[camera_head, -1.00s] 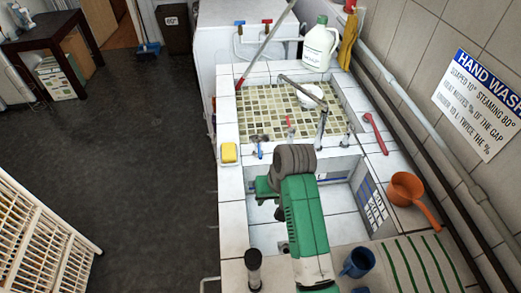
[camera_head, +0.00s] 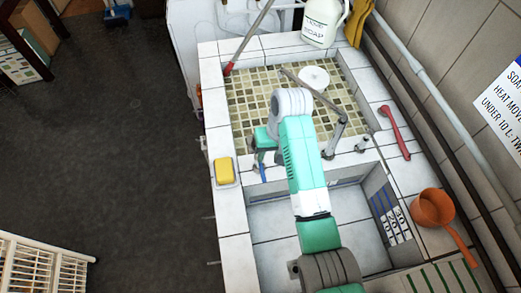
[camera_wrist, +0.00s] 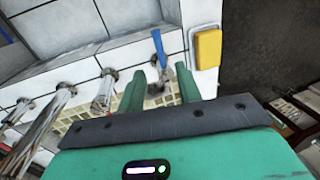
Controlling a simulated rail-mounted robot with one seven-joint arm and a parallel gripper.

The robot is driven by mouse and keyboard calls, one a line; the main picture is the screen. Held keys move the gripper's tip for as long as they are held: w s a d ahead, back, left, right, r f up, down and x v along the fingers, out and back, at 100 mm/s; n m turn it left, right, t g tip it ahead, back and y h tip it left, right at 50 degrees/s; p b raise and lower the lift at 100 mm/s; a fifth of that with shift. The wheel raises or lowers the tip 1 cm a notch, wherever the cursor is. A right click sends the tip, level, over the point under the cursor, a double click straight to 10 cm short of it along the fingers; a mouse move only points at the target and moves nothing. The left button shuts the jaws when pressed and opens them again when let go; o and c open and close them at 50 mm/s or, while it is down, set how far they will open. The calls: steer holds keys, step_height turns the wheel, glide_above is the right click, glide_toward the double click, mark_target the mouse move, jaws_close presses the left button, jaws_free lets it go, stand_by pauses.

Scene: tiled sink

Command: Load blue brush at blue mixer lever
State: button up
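The blue mixer lever (camera_head: 263,171) is on the divider between the two basins, partly hidden by my gripper. In the wrist view the blue lever (camera_wrist: 159,46) shows just beyond my fingertips, with grey metal fittings behind it. My gripper (camera_wrist: 161,74) has two green fingers apart, with a clear gap and nothing held. In the head view my gripper (camera_head: 264,143) is over the divider near the lever. I cannot tell whether a finger touches the lever. A blue brush-like item (camera_head: 117,14) stands on the floor at far upper left; no other blue brush is visible.
A yellow sponge (camera_head: 224,171) lies in a dish left of the lever. A metal spout (camera_head: 328,110) rises close by on the right.

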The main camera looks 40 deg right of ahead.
mark_target(263, 173)
steer(key=f, duration=0.2)
steer(key=a+f, duration=0.1)
steer(key=f, duration=0.2)
steer(key=f+p, duration=0.1)
steer(key=f, duration=0.1)
steer(key=shift+a+f, duration=0.4)
steer(key=shift+w, duration=0.1)
steer(key=shift+c, duration=0.2)
jaws_close()
